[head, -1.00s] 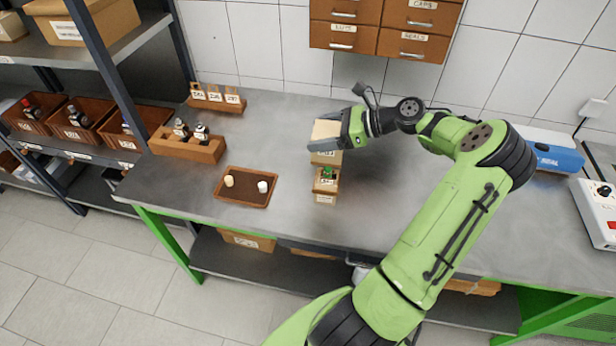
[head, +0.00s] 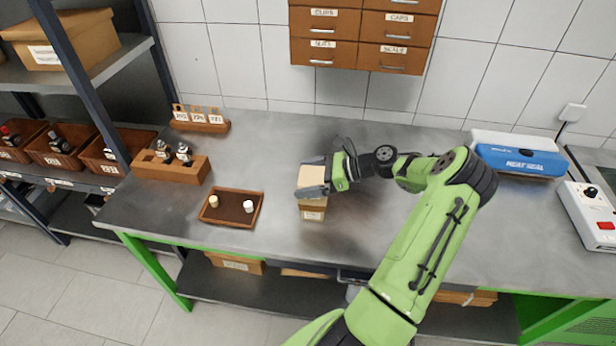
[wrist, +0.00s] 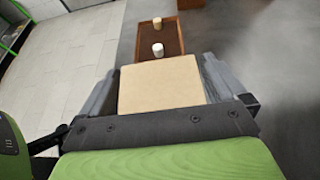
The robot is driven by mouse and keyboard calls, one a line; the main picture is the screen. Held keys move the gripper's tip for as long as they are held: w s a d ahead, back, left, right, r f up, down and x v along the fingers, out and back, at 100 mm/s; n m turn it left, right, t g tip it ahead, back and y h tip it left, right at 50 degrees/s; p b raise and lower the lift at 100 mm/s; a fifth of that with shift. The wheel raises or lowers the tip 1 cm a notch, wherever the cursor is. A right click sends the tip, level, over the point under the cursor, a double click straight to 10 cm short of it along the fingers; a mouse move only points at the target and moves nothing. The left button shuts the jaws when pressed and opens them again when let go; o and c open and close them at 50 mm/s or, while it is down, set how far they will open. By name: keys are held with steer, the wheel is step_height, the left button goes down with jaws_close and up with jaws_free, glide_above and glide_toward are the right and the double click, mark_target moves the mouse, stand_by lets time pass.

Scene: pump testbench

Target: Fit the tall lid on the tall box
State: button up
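The tall lid (head: 313,177) has a flat beige top and sits between the fingers of my gripper (head: 311,178). In the wrist view the lid (wrist: 160,83) fills the space between the two grey fingers of my gripper (wrist: 158,85), which appear closed on its sides. The tall box (head: 312,209), brown with a white label, stands on the bench directly below the lid. The lid and box line up in the head view. The near finger covers the join, so I cannot tell whether the lid is fully seated. The box is hidden in the wrist view.
A brown tray (head: 229,220) with two small pale pieces lies left of the box. A wooden rack (head: 171,170) with bottles and a labelled holder (head: 200,126) stand farther left. A blue-and-white heat sealer (head: 520,158) is at the right.

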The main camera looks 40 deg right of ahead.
steer(key=shift+r, duration=0.15)
steer(key=p+v, duration=0.2)
steer(key=v, duration=1)
steer(key=w+a+r+n+g+h, duration=0.25)
steer(key=a+n, duration=0.25)
steer(key=a, duration=0.3)
steer(key=w+a+r+n+g+h, duration=0.1)
steer(key=a+r+n+g, duration=0.2)
steer(key=a, duration=0.5)
steer(key=w+a+r+n+g+h, duration=0.1)
steer(key=w+a+r+n+g, duration=0.15)
steer(key=a+n, duration=0.45)
steer(key=s+a+r+n+t+h, duration=0.1)
steer(key=s+a+r+n+h, duration=0.1)
steer(key=s+a+n, duration=0.3)
steer(key=s+a+r+n+t+h, duration=0.2)
steer(key=s+a+n, duration=0.3)
steer(key=s+n, duration=0.3)
steer(key=s+r, duration=0.1)
steer(key=s, duration=0.3)
steer(key=shift+s+a+r, duration=0.2)
steer(key=shift+s+r, duration=0.15)
